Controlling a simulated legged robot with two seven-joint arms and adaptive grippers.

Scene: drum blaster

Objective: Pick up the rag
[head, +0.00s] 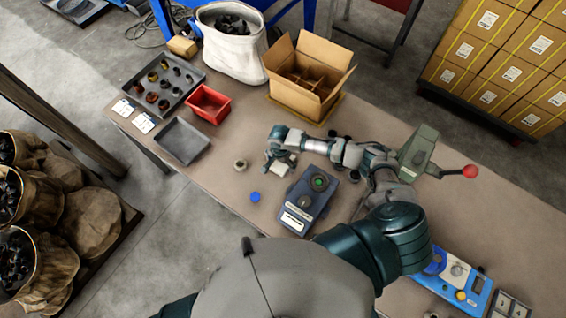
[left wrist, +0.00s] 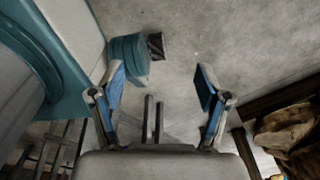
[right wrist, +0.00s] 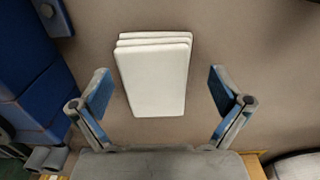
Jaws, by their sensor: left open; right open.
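The rag (right wrist: 154,75) is a white folded stack of a few layers lying flat on the table. In the right wrist view it lies between and beyond the fingertips of my right gripper (right wrist: 160,90), which is open with space on both sides of the rag. In the head view my right gripper (head: 277,154) is over the middle of the table, partly covering the rag (head: 280,169). I cannot tell its exact height above the rag. My left gripper (left wrist: 160,84) is open and empty over the concrete floor in the left wrist view. It does not show in the head view.
A dark blue device (head: 309,203) with a green button stands right beside the rag. A blue cap (head: 255,197) and a small grey round part (head: 240,164) lie to the left. A red bin (head: 209,104), a grey tray (head: 182,141) and an open cardboard box (head: 302,92) stand farther back.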

